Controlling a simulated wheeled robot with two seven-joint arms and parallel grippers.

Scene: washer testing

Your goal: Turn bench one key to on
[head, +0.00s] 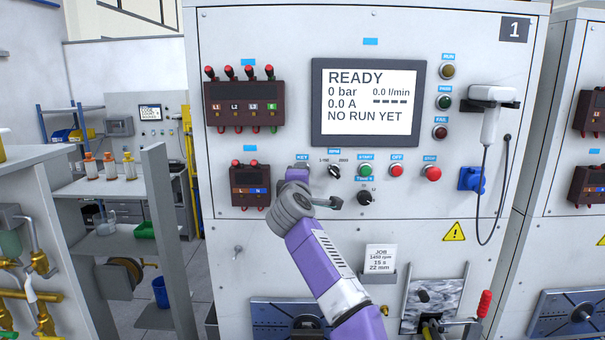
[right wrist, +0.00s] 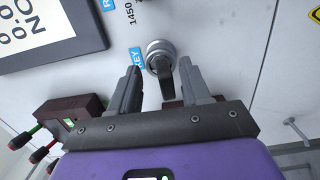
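Bench one's panel (head: 225,60) carries the number 1 plate (head: 515,29). Its KEY label (head: 302,157) shows just above my right gripper (head: 297,175), which hides the key switch in the head view. In the right wrist view the key switch (right wrist: 162,72) has a round metal collar and a dark handle. My right gripper (right wrist: 159,66) is open, with one finger on each side of the handle. Gaps show between the fingers and the handle. The key's on or off position cannot be read. My left gripper is not in view.
The screen (head: 367,103) reads READY and NO RUN YET. Right of the key are an rpm knob (head: 334,171), a green START button (head: 366,170), and red OFF (head: 396,170) and STOP (head: 432,173) buttons. A terminal block (head: 249,187) sits close on the left.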

